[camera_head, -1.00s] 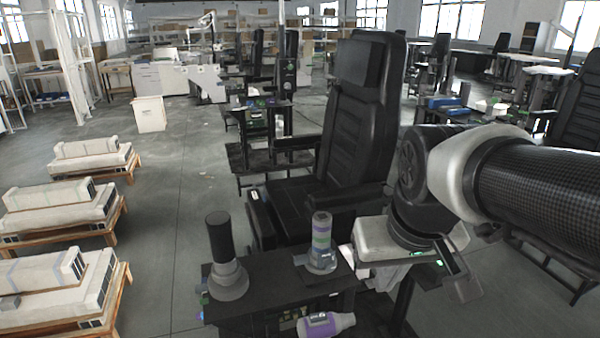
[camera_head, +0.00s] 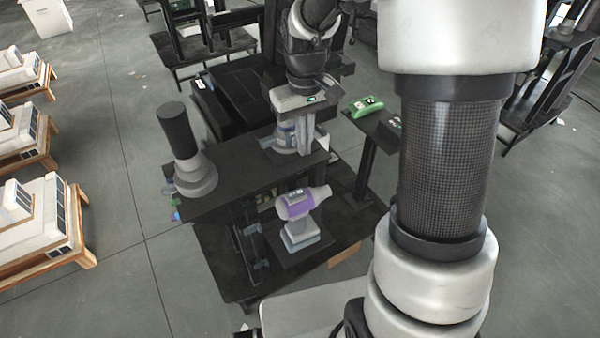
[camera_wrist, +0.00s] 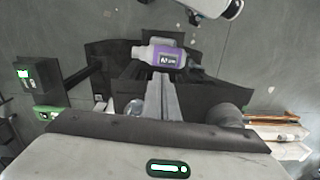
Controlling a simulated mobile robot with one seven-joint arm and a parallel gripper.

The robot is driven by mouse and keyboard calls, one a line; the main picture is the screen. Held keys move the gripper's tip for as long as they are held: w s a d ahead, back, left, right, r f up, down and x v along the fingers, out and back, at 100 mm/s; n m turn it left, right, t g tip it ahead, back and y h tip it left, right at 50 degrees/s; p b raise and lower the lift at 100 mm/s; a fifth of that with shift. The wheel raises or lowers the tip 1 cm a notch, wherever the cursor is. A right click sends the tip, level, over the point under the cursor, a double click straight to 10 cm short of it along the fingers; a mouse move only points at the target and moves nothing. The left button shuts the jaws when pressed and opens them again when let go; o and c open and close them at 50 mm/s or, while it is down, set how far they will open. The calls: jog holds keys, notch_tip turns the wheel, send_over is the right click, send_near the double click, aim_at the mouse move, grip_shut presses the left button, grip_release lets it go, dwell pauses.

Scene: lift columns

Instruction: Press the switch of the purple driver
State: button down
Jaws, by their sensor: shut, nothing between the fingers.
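The purple driver (camera_head: 296,209) is a grey and purple tool with its body lying sideways above a pale grey foot, on a low black surface. In the wrist view, the driver (camera_wrist: 168,55) lies just beyond the fingertips, with a dark label facing me. I cannot make out its switch for certain. My gripper (camera_head: 309,144) points down above and behind the driver in the head view, close to a striped cylinder. Its fingers (camera_wrist: 161,80) are shut and empty in the wrist view. They overlap the driver's near edge there, but I cannot tell whether they touch it.
A black joystick-like column (camera_head: 178,133) on a grey base stands at the black table's left end. The banded cylinder (camera_head: 284,134) is partly hidden by my gripper. A green box (camera_head: 362,106) is to the right.

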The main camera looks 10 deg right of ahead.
aim_at(300, 193)
notch_tip(300, 193, down, 14)
dwell(0.6)
jog(key=shift+f, duration=0.1)
jog(key=shift+d+f+b, duration=0.1)
jog(key=shift+f+b, duration=0.15)
jog(key=shift+b, duration=0.2)
jog(key=shift+r, duration=0.15)
jog(key=shift+s+a+r+p, duration=0.2)
jog(key=shift+a+r+p, duration=0.15)
jog(key=shift+a, duration=0.4)
